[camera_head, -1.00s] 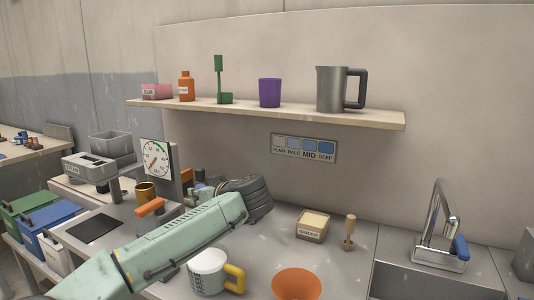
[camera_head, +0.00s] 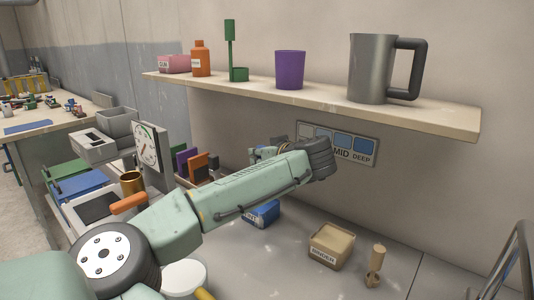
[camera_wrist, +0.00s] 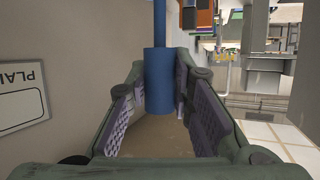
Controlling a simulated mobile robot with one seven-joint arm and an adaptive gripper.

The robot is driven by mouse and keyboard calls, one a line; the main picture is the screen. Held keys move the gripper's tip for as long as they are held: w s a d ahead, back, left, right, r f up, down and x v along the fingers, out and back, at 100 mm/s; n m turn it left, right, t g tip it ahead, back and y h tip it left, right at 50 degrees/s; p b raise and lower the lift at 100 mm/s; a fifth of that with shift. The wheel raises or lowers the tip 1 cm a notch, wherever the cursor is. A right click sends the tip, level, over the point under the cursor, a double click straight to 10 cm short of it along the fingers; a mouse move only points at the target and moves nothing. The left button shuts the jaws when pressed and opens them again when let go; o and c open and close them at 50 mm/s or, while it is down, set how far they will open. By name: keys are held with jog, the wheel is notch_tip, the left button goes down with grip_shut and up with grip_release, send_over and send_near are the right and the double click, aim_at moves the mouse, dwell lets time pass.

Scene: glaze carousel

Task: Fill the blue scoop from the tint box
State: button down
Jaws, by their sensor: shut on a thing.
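My gripper (camera_wrist: 161,100) is shut on a blue cylinder, the blue scoop (camera_wrist: 159,82), which stands between its pads in the wrist view. A thinner blue part runs to the top edge there. Its bowl cannot be made out. In the head view the gripper is mostly hidden behind my wrist, near the wall. The tint box (camera_head: 262,213) is a blue box with a white label on the counter, below my forearm and partly hidden by it. The scoop is apart from the box.
A binder box (camera_head: 331,246) and a wooden tool (camera_head: 375,266) stand right of the tint box. A shelf (camera_head: 435,115) above holds a grey jug (camera_head: 371,68) and a purple cup (camera_head: 290,70). A dial scale (camera_head: 147,147) stands left. A shade chart (camera_head: 337,143) hangs behind my wrist.

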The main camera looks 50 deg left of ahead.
jog(key=shift+s+f, duration=0.1)
jog(key=shift+f, duration=0.55)
notch_tip(320, 180, down, 10)
jog(key=b, duration=0.8)
jog(key=shift+f+b, duration=0.1)
jog(key=shift+b, duration=0.25)
jog(key=shift+r+p, duration=2.15)
jog(key=shift+r, duration=3.15)
